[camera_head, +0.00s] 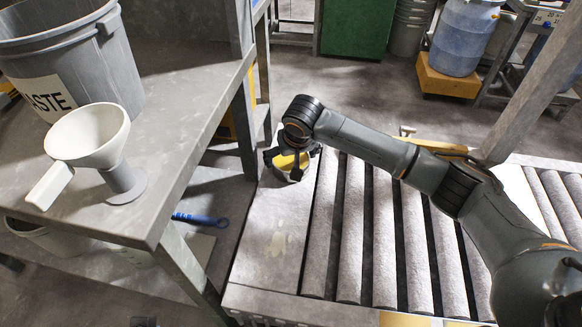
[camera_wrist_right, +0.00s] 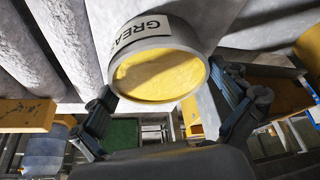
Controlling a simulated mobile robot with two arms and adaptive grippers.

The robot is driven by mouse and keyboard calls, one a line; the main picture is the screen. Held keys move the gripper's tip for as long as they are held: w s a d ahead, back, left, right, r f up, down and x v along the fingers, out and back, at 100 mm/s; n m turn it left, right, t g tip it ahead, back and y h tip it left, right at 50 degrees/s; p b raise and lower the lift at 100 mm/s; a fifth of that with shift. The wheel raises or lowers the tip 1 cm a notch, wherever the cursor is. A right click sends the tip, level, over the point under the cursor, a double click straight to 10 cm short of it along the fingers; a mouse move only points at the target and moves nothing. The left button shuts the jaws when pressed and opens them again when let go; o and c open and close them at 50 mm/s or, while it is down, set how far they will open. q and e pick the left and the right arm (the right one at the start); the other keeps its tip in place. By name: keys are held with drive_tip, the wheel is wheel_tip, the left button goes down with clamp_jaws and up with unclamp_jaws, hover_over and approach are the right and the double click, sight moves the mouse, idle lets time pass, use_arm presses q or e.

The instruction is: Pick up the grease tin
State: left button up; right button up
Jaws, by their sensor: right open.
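The grease tin (camera_wrist_right: 158,75) is a grey round tin with a yellow top face and a white label on its side, of which "GREA" can be read. In the right wrist view my right gripper (camera_wrist_right: 165,88) is open, with one finger on each side of the tin. I cannot tell whether the fingers touch it. My left gripper is not in view.
The roller conveyor (camera_head: 355,230) runs right from the tin. A grey bench (camera_head: 185,120) on the left holds a waste bin (camera_head: 105,70) and a cream funnel (camera_head: 90,135). A blue drum (camera_head: 464,38) stands on a yellow base behind. A blue-handled tool (camera_head: 200,219) lies below the bench.

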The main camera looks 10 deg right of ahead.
drive_tip(key=shift+w+f, duration=0.15)
drive_tip(key=shift+f, duration=0.05)
drive_tip(key=c, duration=1.2)
drive_tip(key=shift+r, duration=0.1)
